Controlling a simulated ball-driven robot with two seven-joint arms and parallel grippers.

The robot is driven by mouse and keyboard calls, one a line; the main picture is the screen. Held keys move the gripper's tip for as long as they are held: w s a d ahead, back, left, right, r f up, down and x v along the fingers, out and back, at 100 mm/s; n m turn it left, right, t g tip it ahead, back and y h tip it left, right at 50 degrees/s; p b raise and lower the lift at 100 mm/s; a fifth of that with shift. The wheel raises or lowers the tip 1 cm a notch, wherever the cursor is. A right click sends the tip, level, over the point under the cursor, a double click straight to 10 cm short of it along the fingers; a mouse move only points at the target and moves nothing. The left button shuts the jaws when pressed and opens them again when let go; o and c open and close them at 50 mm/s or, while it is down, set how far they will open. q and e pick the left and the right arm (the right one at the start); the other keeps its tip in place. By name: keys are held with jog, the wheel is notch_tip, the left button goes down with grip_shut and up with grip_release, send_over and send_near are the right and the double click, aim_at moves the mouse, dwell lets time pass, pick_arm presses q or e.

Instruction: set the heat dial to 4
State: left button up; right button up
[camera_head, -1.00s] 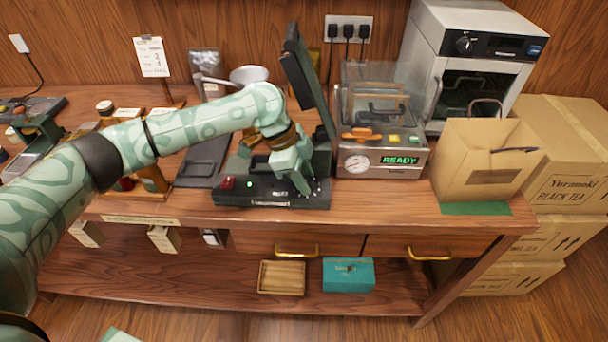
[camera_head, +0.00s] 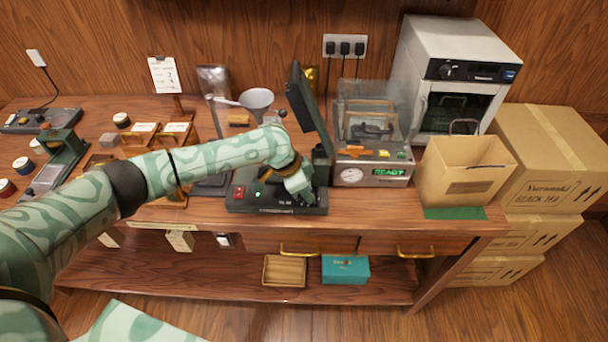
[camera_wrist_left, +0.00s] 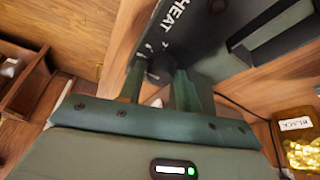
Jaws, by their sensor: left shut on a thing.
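The black machine (camera_head: 262,196) with a raised lid stands at the front of the bench. Its front panel has a red switch and a lit green light. My left gripper (camera_head: 307,194) points down at the right end of this panel and covers the dial in the head view. In the left wrist view the dark heat dial (camera_wrist_left: 159,72) sits between the two fingers of the left gripper (camera_wrist_left: 160,88), which is shut on it. White "HEAT" lettering shows beside it. The number the dial points to cannot be read. My right gripper is out of view.
A sealing machine (camera_head: 370,172) showing "READY" stands just right of the black machine. A paper bag (camera_head: 462,172) is further right, on a green mat (camera_head: 455,213). A funnel (camera_head: 256,100) stands behind my arm. The raised lid (camera_head: 308,108) rises close behind the gripper.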

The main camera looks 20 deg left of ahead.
pick_arm(q)
jog(key=n+p, duration=0.2)
jog(key=p, duration=0.1)
jog(key=n+t+y+p, duration=0.1)
jog(key=n+p, duration=0.1)
jog(key=p, duration=0.1)
jog(key=n+p, duration=0.2)
jog(key=p, duration=0.1)
jog(key=shift+s+d+r+y, duration=0.2)
jog(key=shift+y, duration=0.2)
jog(key=shift+f+n+t+y+p, duration=0.2)
jog(key=shift+n+t+y+p, duration=0.2)
jog(key=shift+n+p, duration=0.9)
jog(key=o, duration=1)
jog(key=d+p+v, duration=0.1)
jog(key=p+v, duration=0.4)
jog(key=v, duration=0.3)
notch_tip(320, 180, up, 8)
jog(key=p, duration=0.3)
send_over(302, 205)
jog(key=s, duration=0.4)
jog(key=shift+w+a+f, duration=0.2)
jog(key=shift+a, duration=0.2)
